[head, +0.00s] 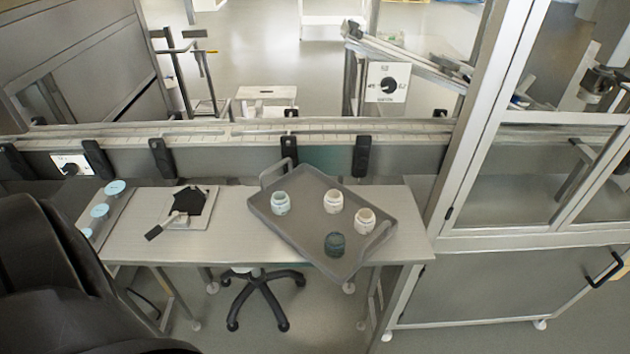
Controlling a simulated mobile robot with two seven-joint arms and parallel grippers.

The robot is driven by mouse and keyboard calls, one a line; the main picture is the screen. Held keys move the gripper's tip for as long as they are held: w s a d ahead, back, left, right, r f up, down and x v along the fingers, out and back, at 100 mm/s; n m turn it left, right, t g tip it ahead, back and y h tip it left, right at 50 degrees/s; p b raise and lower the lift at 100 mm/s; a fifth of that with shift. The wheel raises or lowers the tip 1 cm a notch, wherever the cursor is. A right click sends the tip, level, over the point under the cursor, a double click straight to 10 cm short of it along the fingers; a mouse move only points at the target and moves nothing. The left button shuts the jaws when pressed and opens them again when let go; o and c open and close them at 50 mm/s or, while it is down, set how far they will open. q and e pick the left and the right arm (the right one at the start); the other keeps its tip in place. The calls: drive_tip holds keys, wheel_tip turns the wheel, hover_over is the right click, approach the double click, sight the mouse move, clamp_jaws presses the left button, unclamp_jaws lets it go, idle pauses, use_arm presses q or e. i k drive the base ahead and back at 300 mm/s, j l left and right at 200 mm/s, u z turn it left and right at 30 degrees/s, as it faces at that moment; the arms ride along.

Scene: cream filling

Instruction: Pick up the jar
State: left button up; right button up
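Several small jars stand on a grey tray (290,232) on the steel table. A jar with a pale blue-green top (280,203) is at the left of the tray. A white jar (333,201) is at the back middle. A dark teal jar (335,244) is nearest the front. The picture does not show which one the task means. Neither of my grippers is in view. A dark part of my own body fills the lower left.
The tray sits turned at the table's right end. A scraper (166,225) lies by a flat plate (182,222) with a black patch. Several pale blue round lids (100,211) lie at the left end. A conveyor rail (230,135) runs behind; a framed cabinet (500,245) stands right.

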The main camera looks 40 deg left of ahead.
sight(335, 243)
drive_tip(key=u, duration=1.05)
drive_tip(key=i+l, duration=0.45)
drive_tip(key=l, duration=0.3)
drive_tip(key=i+l+u, duration=0.15)
drive_tip(key=l+u, duration=0.15)
drive_tip(key=i+l+u, duration=0.15)
drive_tip(key=l+u, duration=0.45)
drive_tip(key=i, duration=0.05)
